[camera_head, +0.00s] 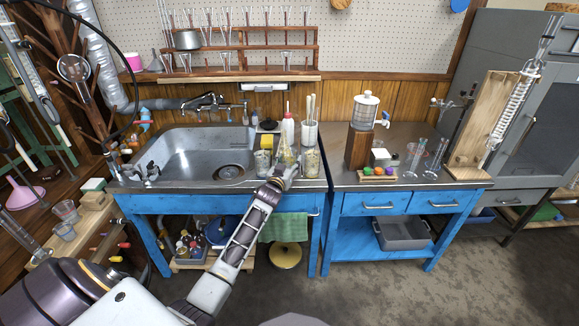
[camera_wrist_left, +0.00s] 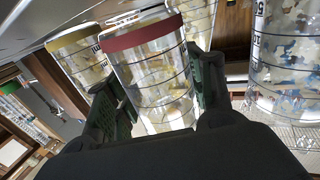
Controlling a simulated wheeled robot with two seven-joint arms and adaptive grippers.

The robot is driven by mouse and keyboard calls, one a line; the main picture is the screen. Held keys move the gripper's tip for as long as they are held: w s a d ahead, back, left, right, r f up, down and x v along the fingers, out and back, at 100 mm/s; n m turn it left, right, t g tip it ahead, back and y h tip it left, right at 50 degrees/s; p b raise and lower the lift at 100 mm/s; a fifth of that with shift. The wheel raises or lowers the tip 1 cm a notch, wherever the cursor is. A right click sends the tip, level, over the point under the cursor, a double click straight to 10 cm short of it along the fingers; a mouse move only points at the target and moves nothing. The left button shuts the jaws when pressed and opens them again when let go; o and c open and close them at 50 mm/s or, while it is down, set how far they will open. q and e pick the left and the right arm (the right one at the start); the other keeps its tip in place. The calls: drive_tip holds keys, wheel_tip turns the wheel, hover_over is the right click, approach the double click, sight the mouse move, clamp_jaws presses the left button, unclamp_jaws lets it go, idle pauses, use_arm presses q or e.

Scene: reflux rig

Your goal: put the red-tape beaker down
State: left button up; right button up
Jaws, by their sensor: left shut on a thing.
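The red-tape beaker (camera_wrist_left: 158,72) is a clear glass with dark lines and a red band at its rim, seen close in the left wrist view. My left gripper (camera_wrist_left: 160,98) is shut on it, one finger at each side of the glass. In the head view my left gripper (camera_head: 286,172) is at the counter's front edge, right of the sink, among several glass vessels. I cannot single out the red-tape beaker there, nor tell whether its base touches the counter. My right gripper is not in view.
A yellow-tape beaker (camera_wrist_left: 78,55) stands close on one side of the held beaker. A large marked glass (camera_wrist_left: 285,60) is on the other side. A white bottle (camera_head: 288,129) and a jar of sticks (camera_head: 309,132) stand behind. The sink (camera_head: 196,152) is to the left.

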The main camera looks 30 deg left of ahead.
use_arm(q)
drive_tip(key=shift+f, duration=0.5)
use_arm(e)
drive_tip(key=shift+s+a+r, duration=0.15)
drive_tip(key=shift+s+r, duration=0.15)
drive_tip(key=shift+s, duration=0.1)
use_arm(q)
drive_tip(key=shift+f, duration=0.1)
drive_tip(key=o, duration=1.2)
drive_tip(key=shift+c, duration=0.2)
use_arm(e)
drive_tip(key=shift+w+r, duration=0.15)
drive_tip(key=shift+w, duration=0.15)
